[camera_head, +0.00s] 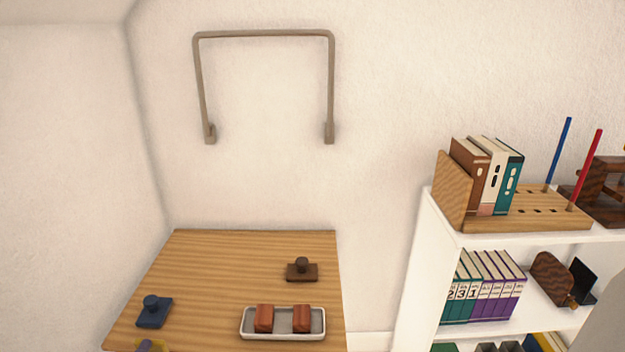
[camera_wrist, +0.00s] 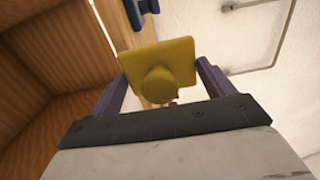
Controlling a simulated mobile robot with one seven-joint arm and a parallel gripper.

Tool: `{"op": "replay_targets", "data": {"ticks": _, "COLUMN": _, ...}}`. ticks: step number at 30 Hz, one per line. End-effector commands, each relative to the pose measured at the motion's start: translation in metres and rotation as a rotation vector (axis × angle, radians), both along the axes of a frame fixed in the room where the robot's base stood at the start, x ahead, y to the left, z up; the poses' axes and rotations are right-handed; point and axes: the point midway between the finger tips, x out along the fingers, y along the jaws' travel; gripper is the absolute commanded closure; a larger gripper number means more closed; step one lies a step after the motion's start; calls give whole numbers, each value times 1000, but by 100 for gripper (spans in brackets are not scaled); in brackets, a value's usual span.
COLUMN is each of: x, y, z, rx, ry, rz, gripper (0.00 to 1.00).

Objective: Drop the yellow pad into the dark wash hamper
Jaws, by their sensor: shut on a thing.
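The yellow pad (camera_wrist: 178,58), a square plate with a round knob, is in the wrist view. My gripper (camera_wrist: 160,84) is shut on it, with a purple finger on either side. In the head view only a sliver of the yellow pad (camera_head: 157,348) and a purple finger show at the bottom left, in front of the table's near left corner. A brown wooden open-topped shape with a dark inside (camera_wrist: 40,125) fills the left of the wrist view. I cannot tell for sure whether it is the dark wash hamper. No hamper shows in the head view.
A wooden table (camera_head: 230,260) holds a blue knobbed pad (camera_head: 153,312), a brown knobbed pad (camera_head: 302,271) and a pale tray (camera_head: 283,334) with two red-brown blocks. A white shelf (camera_head: 412,290) with books stands at right. A metal rail (camera_head: 263,34) is on the wall.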

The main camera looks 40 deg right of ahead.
Motion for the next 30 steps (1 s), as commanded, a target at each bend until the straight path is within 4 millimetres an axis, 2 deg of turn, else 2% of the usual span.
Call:
{"op": "replay_targets", "data": {"ticks": 9, "x": 0, "y": 0, "z": -2, "rx": -1, "ry": -1, "rz": 0, "gripper": 37}}
{"op": "replay_targets", "data": {"ticks": 10, "x": 0, "y": 0, "z": -2, "rx": -1, "ry": -1, "rz": 0, "gripper": 15}}
{"op": "replay_targets", "data": {"ticks": 14, "x": 0, "y": 0, "z": -2, "rx": -1, "ry": -1, "rz": 0, "gripper": 0}}
{"op": "replay_targets", "data": {"ticks": 23, "x": -4, "y": 3, "z": -3, "rx": 0, "ry": 0, "rz": 2, "gripper": 0}}
{"op": "replay_targets", "data": {"ticks": 26, "x": -14, "y": 11, "z": -3, "rx": -1, "ry": -1, "rz": 2, "gripper": 0}}
{"op": "replay_targets", "data": {"ticks": 30, "x": -38, "y": 29, "z": -4, "rx": 0, "ry": 0, "rz": 5, "gripper": 0}}
